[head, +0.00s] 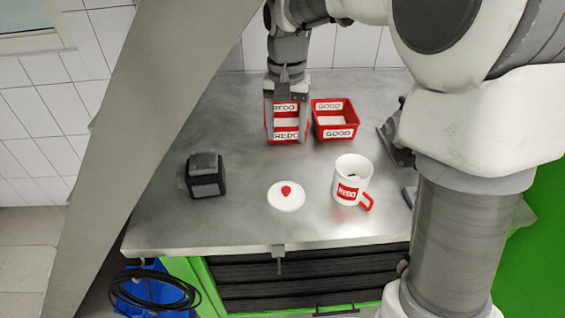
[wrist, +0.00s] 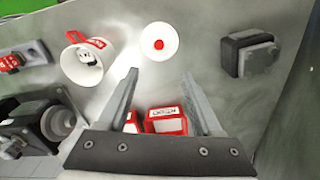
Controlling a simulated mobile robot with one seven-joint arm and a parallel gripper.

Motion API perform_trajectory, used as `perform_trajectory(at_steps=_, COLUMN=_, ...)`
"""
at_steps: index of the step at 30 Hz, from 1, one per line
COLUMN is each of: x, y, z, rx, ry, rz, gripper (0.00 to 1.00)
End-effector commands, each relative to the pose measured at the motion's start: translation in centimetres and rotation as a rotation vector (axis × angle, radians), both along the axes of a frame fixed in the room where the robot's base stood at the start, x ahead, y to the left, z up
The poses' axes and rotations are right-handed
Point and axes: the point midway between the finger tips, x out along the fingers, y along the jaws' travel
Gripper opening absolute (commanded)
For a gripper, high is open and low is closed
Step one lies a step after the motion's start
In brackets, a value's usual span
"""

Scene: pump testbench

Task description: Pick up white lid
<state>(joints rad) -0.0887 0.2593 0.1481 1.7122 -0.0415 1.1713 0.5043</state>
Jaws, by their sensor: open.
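The white lid (head: 286,196) is a round disc with a red knob. It lies flat near the front middle of the metal table. It also shows in the wrist view (wrist: 150,45), at the top middle, beyond the fingertips. My gripper (head: 287,108) is above the back of the table, in front of the REDO bin in the head view. In the wrist view my gripper (wrist: 165,80) has its two fingers spread wide with nothing between them. My gripper is well apart from the lid.
A white mug (head: 352,176) labelled REDO, with a red handle, stands right of the lid. A black box-shaped device (head: 205,176) stands to the left. The red REDO bin (head: 287,136) and red GOOD bin (head: 336,132) sit at the back. The table (head: 240,225) around the lid is clear.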

Motion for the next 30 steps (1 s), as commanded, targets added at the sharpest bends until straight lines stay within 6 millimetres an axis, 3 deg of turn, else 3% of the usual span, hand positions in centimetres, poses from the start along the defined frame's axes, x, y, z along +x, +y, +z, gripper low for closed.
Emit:
perform_trajectory(at_steps=5, x=0.1, y=0.1, z=-2.2, rx=0.000, ry=0.007, rz=-0.002, gripper=0.67)
perform_trajectory(at_steps=18, x=0.1, y=0.0, z=-11.1, rx=0.000, ry=0.006, rz=-0.002, gripper=0.67)
perform_trajectory(at_steps=26, x=0.1, y=0.0, z=-12.9, rx=0.000, ry=0.004, rz=-0.002, gripper=0.67)
perform_trajectory(at_steps=30, x=0.0, y=-0.2, z=-15.1, rx=0.000, ry=0.006, rz=-0.001, gripper=0.67)
